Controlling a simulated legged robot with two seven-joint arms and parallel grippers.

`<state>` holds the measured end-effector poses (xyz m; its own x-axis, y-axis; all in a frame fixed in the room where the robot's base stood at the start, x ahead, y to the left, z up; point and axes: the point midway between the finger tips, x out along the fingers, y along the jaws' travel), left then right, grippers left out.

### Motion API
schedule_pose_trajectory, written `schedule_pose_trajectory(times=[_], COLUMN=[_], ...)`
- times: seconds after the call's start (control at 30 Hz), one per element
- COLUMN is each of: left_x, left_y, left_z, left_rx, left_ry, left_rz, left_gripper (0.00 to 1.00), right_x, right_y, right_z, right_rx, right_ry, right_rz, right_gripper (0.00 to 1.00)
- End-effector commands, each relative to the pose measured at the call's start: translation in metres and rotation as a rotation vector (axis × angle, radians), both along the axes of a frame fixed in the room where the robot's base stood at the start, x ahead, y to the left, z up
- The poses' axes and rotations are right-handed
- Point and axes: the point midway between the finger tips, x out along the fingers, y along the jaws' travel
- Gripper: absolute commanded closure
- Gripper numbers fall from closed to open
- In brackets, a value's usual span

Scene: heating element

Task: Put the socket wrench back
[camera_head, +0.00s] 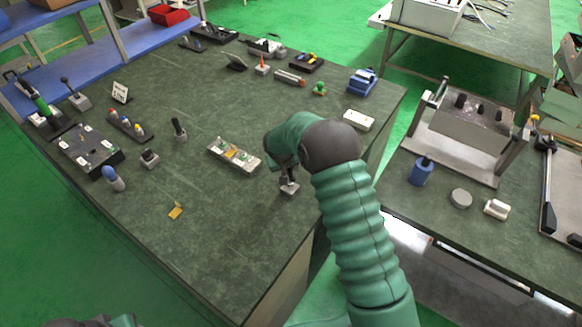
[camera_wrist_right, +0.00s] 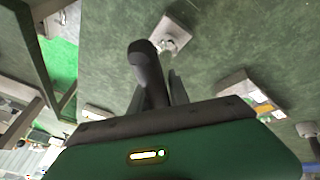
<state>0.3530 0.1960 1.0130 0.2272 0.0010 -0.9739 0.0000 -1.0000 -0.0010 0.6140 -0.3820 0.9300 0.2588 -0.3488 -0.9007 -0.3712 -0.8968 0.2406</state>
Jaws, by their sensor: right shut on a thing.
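The socket wrench (camera_wrist_right: 146,66) shows in the right wrist view as a dark, thick rounded handle between the fingers. My right gripper (camera_head: 289,176) is shut on it, low over the near right part of the green-topped bench (camera_head: 215,270). A small pale grey block, its holder by the look of it (camera_wrist_right: 176,36), lies just beyond the wrench's rounded end. The block also shows below my gripper in the head view (camera_head: 289,189). I cannot tell whether the wrench touches the block. Only a bit of my left arm shows at the bottom left; its gripper is out of view.
A pale tray with small parts (camera_head: 234,155) lies left of my right gripper. A white box (camera_head: 357,120) stands near the bench's right edge. A yellow piece (camera_head: 176,211) lies at the front left. Several tools in stands line the left and back. The front middle is clear.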

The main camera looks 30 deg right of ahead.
Motion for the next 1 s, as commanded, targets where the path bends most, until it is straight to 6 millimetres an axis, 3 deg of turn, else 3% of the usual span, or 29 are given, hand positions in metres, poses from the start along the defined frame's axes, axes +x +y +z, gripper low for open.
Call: schedule_pose_trajectory(times=[0.63, 0.67, 0.8, 1.0], left_x=[0.000, 0.000, 0.000, 0.000], left_y=[0.000, 0.000, 0.000, 0.000], left_z=[-0.010, -0.009, -0.009, -0.009], left_rx=[0.000, 0.000, 0.000, 0.000], left_ry=[0.000, 0.000, 0.000, 0.000], left_rz=[0.000, 0.000, 0.000, 0.000], left_gripper=[0.64, 0.64, 0.64, 0.64], right_x=[0.000, 0.000, 0.000, 0.000], right_y=[0.000, 0.000, 0.000, 0.000], right_z=[-0.011, -0.010, -0.010, -0.010], right_rx=[0.000, 0.000, 0.000, 0.000], right_ry=[0.000, 0.000, 0.000, 0.000], right_rz=[0.001, 0.001, 0.001, 0.001], right_gripper=[1.00, 0.74, 0.56, 0.53])
